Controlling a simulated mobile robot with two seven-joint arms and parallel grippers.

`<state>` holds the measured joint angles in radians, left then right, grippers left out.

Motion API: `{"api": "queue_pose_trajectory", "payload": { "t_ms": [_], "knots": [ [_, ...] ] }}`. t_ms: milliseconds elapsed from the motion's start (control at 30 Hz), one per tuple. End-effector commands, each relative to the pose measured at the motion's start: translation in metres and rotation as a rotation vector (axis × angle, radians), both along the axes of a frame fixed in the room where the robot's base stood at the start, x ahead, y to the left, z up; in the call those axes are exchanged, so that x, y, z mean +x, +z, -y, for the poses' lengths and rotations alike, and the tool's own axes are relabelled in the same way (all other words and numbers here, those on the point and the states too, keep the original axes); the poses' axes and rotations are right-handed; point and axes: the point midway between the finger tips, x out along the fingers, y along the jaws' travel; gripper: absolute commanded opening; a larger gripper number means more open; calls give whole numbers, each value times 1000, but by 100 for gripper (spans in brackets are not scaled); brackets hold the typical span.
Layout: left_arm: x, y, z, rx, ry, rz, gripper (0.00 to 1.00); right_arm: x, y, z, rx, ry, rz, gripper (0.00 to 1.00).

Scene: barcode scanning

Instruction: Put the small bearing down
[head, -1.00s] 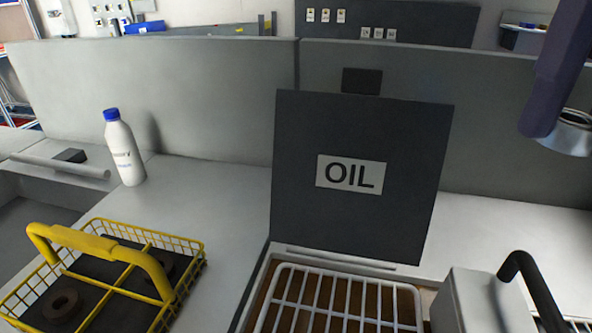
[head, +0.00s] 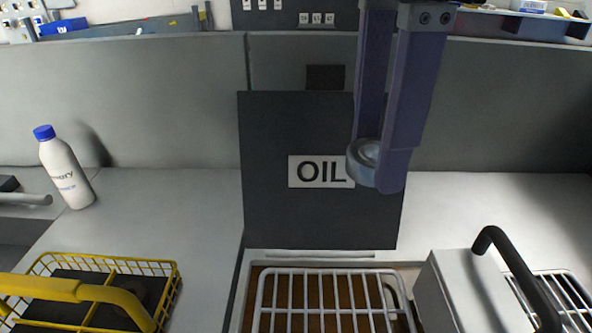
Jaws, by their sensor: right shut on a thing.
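My right gripper (head: 380,170) hangs in from the top, right of centre in the head view. Its two purple fingers are shut on a small bearing (head: 362,170), a silvery ring at the fingertips. The bearing is in the air in front of the dark OIL panel (head: 270,215) and covers the right end of its label. Below it in the picture is a white wire rack (head: 325,311) over a brown oil bath. My left gripper is not in view.
A yellow wire basket (head: 172,268) with dark inserts stands at the lower left. A white bottle with a blue cap (head: 67,175) stands behind it. A grey box with a black handle (head: 455,290) stands right of the rack. Bare worktop (head: 195,205) lies left of the panel.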

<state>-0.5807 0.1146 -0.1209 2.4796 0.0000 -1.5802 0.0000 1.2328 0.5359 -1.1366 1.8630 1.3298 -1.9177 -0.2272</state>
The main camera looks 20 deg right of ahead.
Motion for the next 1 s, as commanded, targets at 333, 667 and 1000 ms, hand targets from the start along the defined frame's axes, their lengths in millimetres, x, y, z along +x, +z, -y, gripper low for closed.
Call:
{"api": "queue_pose_trajectory", "payload": {
  "t_ms": [333,667,1000],
  "knots": [
    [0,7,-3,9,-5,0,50,-11,-16,-29,23,711,-25,0],
    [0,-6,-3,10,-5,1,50,-14,-65,-33,29,826,-34,0],
    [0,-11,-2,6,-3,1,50,-13,-156,-32,25,825,-31,0]
  ]
}}
